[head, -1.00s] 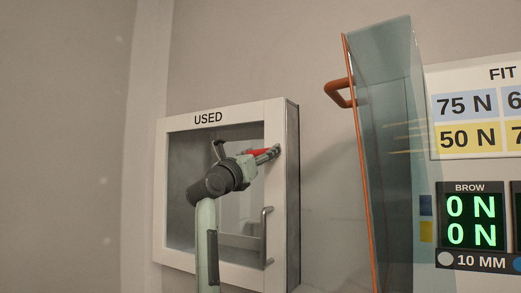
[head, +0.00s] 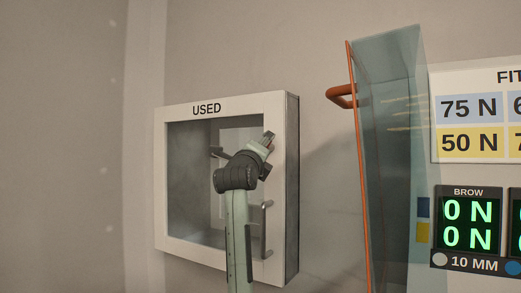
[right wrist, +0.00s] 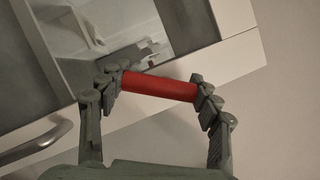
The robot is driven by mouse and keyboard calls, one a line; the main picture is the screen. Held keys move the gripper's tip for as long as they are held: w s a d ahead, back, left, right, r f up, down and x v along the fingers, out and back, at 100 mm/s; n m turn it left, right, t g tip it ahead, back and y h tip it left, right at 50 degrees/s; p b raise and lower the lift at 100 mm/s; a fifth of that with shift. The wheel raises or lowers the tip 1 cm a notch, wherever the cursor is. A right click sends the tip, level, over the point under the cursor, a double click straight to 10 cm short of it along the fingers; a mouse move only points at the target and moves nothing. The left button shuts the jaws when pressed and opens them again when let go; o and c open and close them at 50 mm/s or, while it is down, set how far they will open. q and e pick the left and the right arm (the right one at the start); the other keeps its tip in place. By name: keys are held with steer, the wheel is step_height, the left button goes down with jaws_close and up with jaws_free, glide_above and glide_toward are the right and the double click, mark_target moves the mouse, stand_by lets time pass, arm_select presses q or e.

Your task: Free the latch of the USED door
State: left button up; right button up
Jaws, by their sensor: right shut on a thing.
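The USED door (head: 277,190) has a white frame around a grey see-through pane, and it looks closed in the head view. My right gripper (head: 268,142) is at the door's right side, tilted up and to the right. In the right wrist view its fingers (right wrist: 159,86) are shut on the ends of the red latch (right wrist: 158,87), a short red bar in front of the white door frame (right wrist: 170,115). In the head view the latch is almost wholly hidden by the gripper. My left gripper is not in view.
A grey bar handle (head: 265,228) stands upright on the door below the gripper; it also shows in the right wrist view (right wrist: 40,147). To the right, a tinted clear panel (head: 388,160) with an orange edge and handle (head: 341,96) juts out from the wall.

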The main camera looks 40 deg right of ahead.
steer(key=n+y, duration=0.1)
steer(key=n, duration=0.1)
steer(key=n+y, duration=0.1)
steer(key=n, duration=0.4)
steer(key=shift+s+d+f+y, duration=0.1)
steer(key=shift+s+f+y, duration=0.05)
steer(key=shift+s+y, duration=0.2)
stand_by(0.4)
steer(key=o, duration=1.2)
steer(key=shift+c, duration=0.2)
steer(key=v, duration=1.2)
steer(key=shift+r, duration=0.2)
steer(key=shift+w, duration=0.15)
